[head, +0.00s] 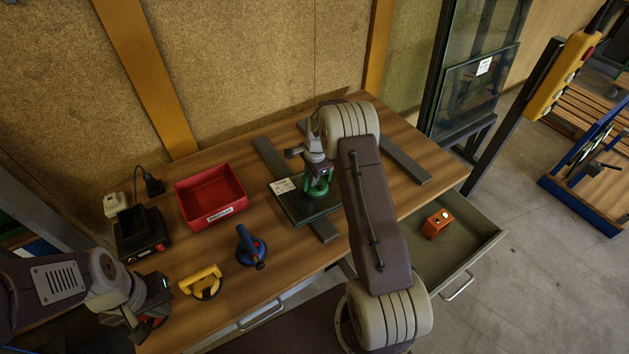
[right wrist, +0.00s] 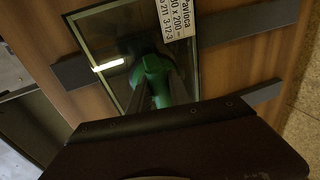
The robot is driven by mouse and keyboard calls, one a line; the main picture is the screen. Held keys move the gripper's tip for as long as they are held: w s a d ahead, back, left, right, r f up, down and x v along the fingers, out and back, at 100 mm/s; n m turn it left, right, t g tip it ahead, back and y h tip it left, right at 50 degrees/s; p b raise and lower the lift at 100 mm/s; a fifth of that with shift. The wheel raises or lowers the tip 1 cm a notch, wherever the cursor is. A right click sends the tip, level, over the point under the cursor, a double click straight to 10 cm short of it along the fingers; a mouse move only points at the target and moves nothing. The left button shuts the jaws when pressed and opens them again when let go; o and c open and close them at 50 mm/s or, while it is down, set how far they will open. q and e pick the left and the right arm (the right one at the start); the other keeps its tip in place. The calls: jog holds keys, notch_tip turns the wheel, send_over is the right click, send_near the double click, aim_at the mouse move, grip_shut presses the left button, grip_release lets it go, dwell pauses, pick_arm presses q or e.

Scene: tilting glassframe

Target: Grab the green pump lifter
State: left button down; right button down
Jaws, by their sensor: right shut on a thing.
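The green pump lifter (head: 317,186) stands on a small glass pane (head: 297,207) on the wooden table, partly hidden by my right arm. In the right wrist view the green lifter (right wrist: 157,80) lies between the fingers of my right gripper (right wrist: 160,97), which is shut on it. The pane (right wrist: 104,40) with its white label also shows there, under the lifter. My left gripper (head: 145,318) is at the lower left by the table's front edge, away from the lifter. Its fingers are too unclear to tell whether it is open.
A red bin (head: 211,196), a blue suction lifter (head: 251,247) and a yellow suction lifter (head: 203,282) are on the table's left half. A black device (head: 141,233) stands at the left edge. An open drawer (head: 468,247) holds an orange object (head: 437,223).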

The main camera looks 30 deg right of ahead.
jog(key=shift+r, duration=0.15)
jog(key=shift+r, duration=0.25)
notch_tip(320, 180, up, 3)
jog(key=shift+w+f+b, duration=0.1)
jog(key=shift+b, duration=0.25)
jog(key=s+d+r+b, duration=0.1)
jog(key=s+d+r, duration=0.3)
jog(key=d+r, duration=0.3)
jog(key=d, duration=0.4)
jog(key=shift+s+r, duration=0.2)
jog(key=shift+r, duration=0.05)
